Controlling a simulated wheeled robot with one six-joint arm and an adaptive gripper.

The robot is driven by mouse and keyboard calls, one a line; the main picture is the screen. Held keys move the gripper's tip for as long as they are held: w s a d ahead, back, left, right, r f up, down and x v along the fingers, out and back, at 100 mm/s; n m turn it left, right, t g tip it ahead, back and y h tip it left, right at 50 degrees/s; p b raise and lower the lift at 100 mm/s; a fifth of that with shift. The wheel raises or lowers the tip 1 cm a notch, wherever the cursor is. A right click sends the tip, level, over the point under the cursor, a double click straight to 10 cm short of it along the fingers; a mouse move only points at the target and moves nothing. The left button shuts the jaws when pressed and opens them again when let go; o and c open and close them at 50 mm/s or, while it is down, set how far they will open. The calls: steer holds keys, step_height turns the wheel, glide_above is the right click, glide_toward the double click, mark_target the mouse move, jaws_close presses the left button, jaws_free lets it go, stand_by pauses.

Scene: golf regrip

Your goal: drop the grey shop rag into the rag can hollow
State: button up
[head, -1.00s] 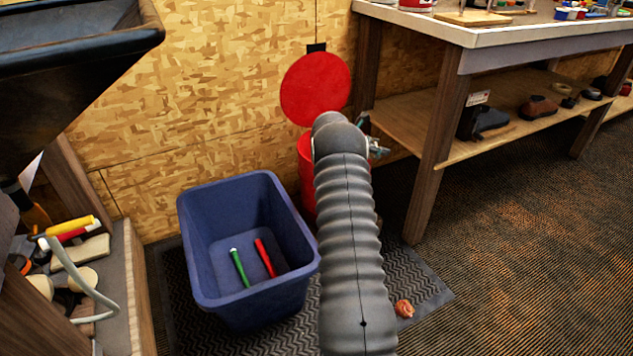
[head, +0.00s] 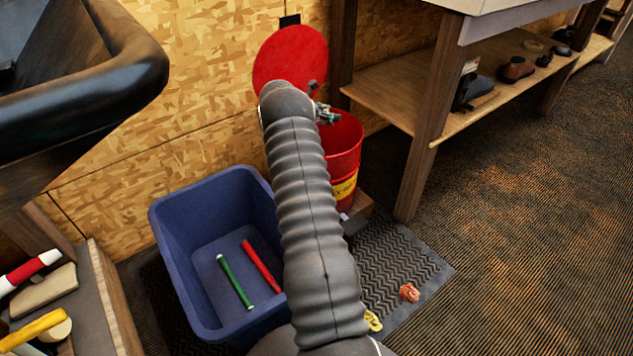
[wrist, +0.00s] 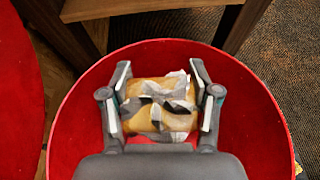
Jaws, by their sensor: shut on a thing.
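The red rag can (head: 345,150) stands against the wall with its round red lid (head: 290,60) raised behind it. In the wrist view its open mouth (wrist: 248,120) surrounds my gripper (wrist: 160,80). My gripper is shut on a crumpled grey and tan cloth, the shop rag (wrist: 160,106), which sits between the two fingers over the hollow. In the head view my gripper (head: 327,114) is small, at the can's upper left rim, and my arm covers part of the can. The rag cannot be made out there. The can's bottom is hidden.
A blue bin (head: 172,245) holding a green grip (head: 235,282) and a red grip (head: 261,266) stands left of the can. A wooden bench (head: 425,150) with a shelf is at the right. A crumpled orange-red scrap (head: 409,292) and a yellow one (head: 373,320) lie on the black mat.

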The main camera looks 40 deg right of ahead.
step_height(320, 180, down, 3)
steer(key=shift+f+b, duration=0.2)
steer(key=shift+b, duration=0.35)
steer(key=o, duration=1.1)
steer(key=shift+a, duration=0.1)
steer(key=v, duration=1.1)
steer(key=shift+w+a+r, duration=0.1)
steer(key=shift+a+r, duration=0.05)
steer(key=shift+a, duration=0.25)
